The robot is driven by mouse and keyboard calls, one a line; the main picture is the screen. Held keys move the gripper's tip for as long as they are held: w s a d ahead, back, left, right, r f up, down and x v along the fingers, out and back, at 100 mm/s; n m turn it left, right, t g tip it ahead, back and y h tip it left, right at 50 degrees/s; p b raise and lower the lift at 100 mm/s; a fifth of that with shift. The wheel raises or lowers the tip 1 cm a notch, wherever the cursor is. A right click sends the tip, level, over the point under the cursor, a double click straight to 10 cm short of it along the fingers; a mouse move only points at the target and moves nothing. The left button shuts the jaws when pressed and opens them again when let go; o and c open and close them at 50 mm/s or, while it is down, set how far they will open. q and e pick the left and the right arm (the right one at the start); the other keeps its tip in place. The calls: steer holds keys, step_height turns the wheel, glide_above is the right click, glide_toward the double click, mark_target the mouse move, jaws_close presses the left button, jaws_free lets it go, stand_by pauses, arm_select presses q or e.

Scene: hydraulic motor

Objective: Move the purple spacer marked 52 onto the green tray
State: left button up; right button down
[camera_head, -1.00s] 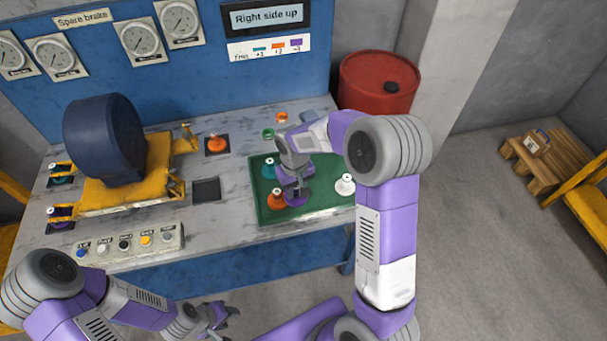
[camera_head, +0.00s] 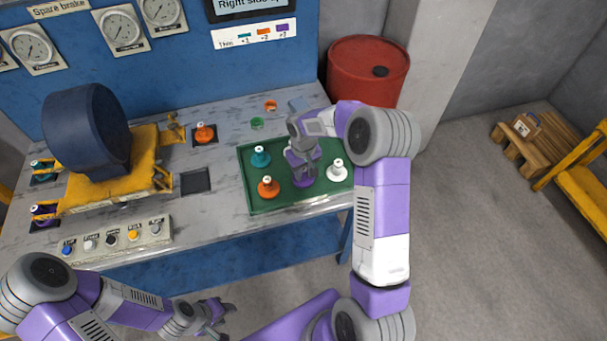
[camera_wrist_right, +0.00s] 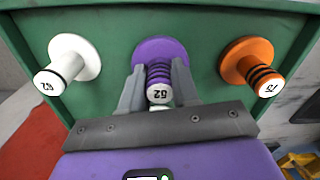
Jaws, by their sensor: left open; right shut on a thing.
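The purple spacer marked 52 (camera_wrist_right: 159,74) is between the fingers of my right gripper (camera_wrist_right: 158,92), which is shut on its ribbed stem. Its wide purple flange is over the green tray (camera_wrist_right: 200,18), at or very close to the tray floor; I cannot tell if it touches. In the head view the spacer's purple base (camera_head: 303,181) shows below my right gripper (camera_head: 304,170), between the orange and white spacers. The green tray also shows in the head view (camera_head: 262,204). My left gripper (camera_head: 222,314) is open and empty, low in front of the bench.
On the tray are a teal spacer (camera_head: 260,156), an orange spacer (camera_head: 268,187) marked 75 and a white spacer (camera_head: 337,170). Another orange spacer (camera_head: 204,133) stands on a dark pad. A blue motor on a yellow base (camera_head: 150,150) stands left. An empty dark square (camera_head: 195,181) lies on the bench.

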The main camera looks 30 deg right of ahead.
steer(key=shift+f, duration=0.25)
steer(key=shift+f, duration=0.1)
steer(key=shift+f, duration=0.15)
steer(key=c, duration=0.8)
jaws_free()
step_height(320, 180, up, 12)
steer(key=p, duration=0.3)
steer(key=shift+r, duration=0.2)
